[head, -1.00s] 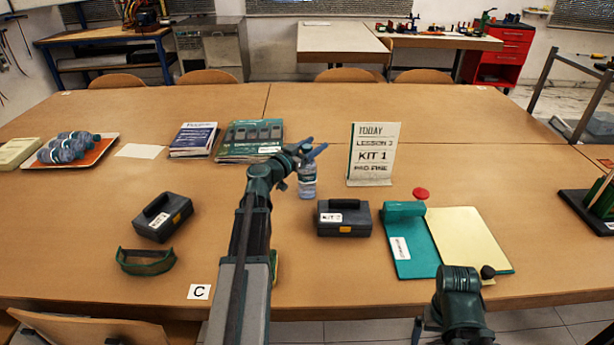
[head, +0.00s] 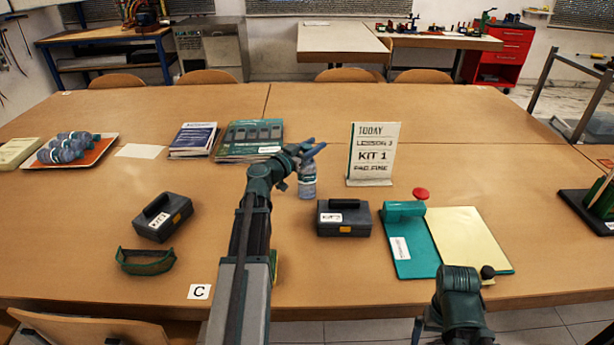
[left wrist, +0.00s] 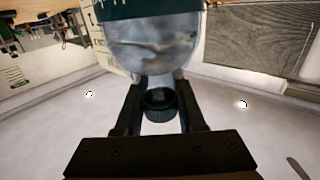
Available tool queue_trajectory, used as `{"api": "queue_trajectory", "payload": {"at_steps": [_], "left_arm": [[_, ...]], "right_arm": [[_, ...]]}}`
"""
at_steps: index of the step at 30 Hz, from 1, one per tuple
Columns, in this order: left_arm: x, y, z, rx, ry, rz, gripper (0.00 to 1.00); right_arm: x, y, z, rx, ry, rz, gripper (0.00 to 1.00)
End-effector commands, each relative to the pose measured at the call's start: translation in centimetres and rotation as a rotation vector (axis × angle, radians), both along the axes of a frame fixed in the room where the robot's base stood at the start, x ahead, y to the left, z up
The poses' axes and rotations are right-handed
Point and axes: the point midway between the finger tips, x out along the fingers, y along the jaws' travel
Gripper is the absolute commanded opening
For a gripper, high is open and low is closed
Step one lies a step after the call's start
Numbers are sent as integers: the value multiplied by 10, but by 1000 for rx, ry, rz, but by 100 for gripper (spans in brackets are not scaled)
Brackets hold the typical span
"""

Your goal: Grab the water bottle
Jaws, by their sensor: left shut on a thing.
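The water bottle (head: 307,182) stands upright on the table in the head view, clear with a bluish label. My left gripper (head: 308,153) is at its top and hides the cap and neck. In the left wrist view the bottle (left wrist: 152,45) fills the upper middle, with its dark cap (left wrist: 160,103) between the two fingers. My left gripper (left wrist: 160,110) is shut on the bottle's neck area. My right arm shows at the lower right of the head view, but its fingers cannot be made out.
A black KIT case (head: 344,218) lies just right of the bottle, and a sign (head: 373,152) stands behind it. Books (head: 250,138) lie to the left.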

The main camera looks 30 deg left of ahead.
Motion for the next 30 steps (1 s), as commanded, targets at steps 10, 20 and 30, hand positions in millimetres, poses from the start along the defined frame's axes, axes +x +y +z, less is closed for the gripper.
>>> {"api": "queue_trajectory", "payload": {"at_steps": [10,20,30], "left_arm": [[0,0,0,0,0,0,0],[0,0,0,0,0,0,0],[0,0,16,-1,-1,0,0]], "right_arm": [[0,0,0,0,0,0,100],[0,0,0,0,0,0,100],[0,0,16,0,0,0,100]]}}
